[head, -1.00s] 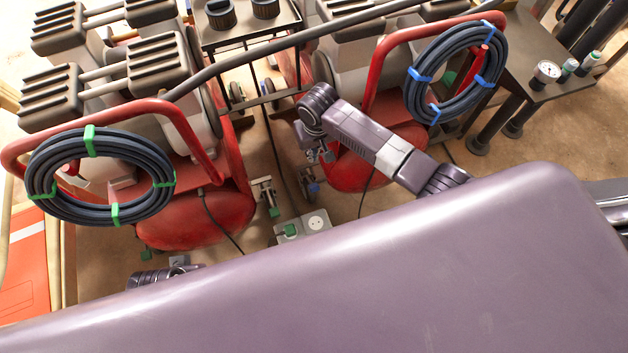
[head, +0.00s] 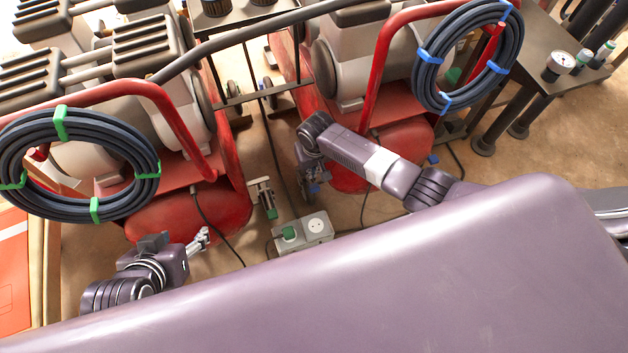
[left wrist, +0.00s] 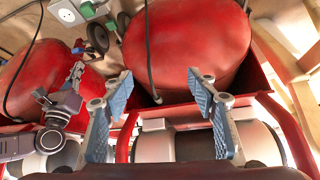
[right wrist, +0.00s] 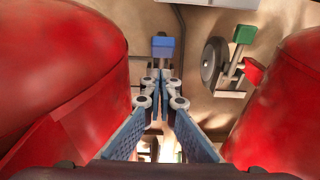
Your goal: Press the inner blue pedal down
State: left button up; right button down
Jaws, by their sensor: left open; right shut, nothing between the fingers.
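The inner blue pedal (right wrist: 163,47) shows in the right wrist view, just beyond my right fingertips, between two red tanks. It also shows small in the head view (head: 313,189), beside my right gripper (head: 309,172). My right gripper's fingers (right wrist: 160,82) are shut and empty, and point at the pedal. I cannot tell whether they touch it. In the head view my left gripper (head: 202,238) is by the left red tank. Its fingers (left wrist: 160,85) are open and empty in the left wrist view. A second blue pedal (head: 433,158) lies further right.
A green pedal (right wrist: 243,34) and a red part (right wrist: 254,70) sit right of the blue pedal. A grey socket box (head: 315,228) with a green switch lies on the floor. The left red tank (head: 190,215) and hose coils (head: 75,165) crowd the left side.

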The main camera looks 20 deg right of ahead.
aim_at(316, 191)
jog(key=shift+s+f, duration=0.8)
jog(key=shift+f, duration=0.25)
pick_arm(q)
jog(key=w, duration=0.1)
jog(key=w+d+r+t, duration=0.1)
jog(key=w+r+t, duration=0.1)
jog(key=shift+w+d+r, duration=0.15)
jog(key=shift+w+r, duration=0.1)
jog(key=shift+w, duration=0.1)
